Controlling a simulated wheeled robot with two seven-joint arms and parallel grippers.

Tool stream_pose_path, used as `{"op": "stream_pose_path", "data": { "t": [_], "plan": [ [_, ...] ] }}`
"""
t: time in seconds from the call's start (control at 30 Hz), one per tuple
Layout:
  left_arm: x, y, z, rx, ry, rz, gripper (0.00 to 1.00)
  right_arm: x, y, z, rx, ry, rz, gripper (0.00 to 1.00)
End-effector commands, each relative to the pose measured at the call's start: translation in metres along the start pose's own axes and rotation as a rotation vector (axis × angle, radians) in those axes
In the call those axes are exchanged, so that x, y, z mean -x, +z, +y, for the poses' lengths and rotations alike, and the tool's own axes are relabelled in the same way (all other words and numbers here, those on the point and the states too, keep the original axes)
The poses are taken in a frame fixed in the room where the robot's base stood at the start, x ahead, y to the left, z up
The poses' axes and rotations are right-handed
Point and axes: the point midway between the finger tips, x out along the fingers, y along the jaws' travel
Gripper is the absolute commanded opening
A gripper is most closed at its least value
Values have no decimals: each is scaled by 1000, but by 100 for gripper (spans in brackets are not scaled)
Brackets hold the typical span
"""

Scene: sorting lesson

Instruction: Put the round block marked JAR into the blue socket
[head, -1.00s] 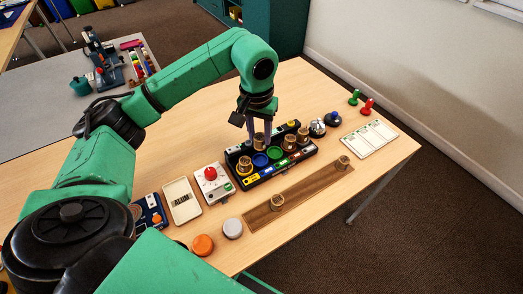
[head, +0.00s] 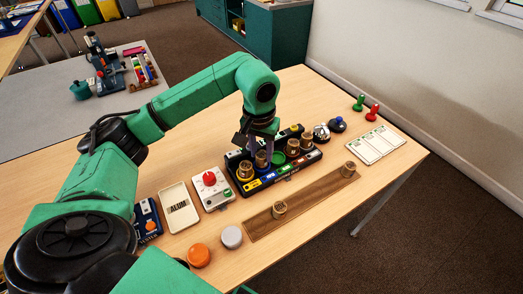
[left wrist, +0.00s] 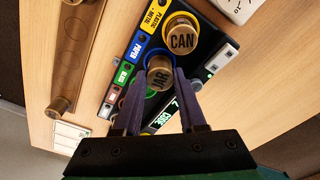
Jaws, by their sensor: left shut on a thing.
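The round brass block marked JAR (left wrist: 160,78) is between the fingers of my left gripper (left wrist: 168,85), which is shut on it. In the head view the block (head: 262,162) is low at the sorting panel, at the blue socket. In the left wrist view the blue socket (left wrist: 150,54) shows as a blue rim around part of the block, beside the PAPER label. I cannot tell if the block is fully seated. My left gripper (head: 262,146) points down over the panel in the head view. My right gripper is not in view.
A block marked CAN (left wrist: 181,40) stands in the yellow socket beside JAR. The green socket (head: 278,157) is empty. Other brass blocks stand in the panel (head: 293,147) and on the brown strip (head: 315,201). A red-knobbed box (head: 211,189) and an ALUM tray (head: 179,207) are to the left.

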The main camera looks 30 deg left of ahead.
Motion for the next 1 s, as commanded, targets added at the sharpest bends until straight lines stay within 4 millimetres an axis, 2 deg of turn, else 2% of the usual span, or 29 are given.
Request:
{"op": "stream_pose_path", "data": {
  "t": [1.0],
  "plan": [
    [-5, 1, 0, 0, 0, -1, 0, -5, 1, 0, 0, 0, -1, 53]
  ]
}}
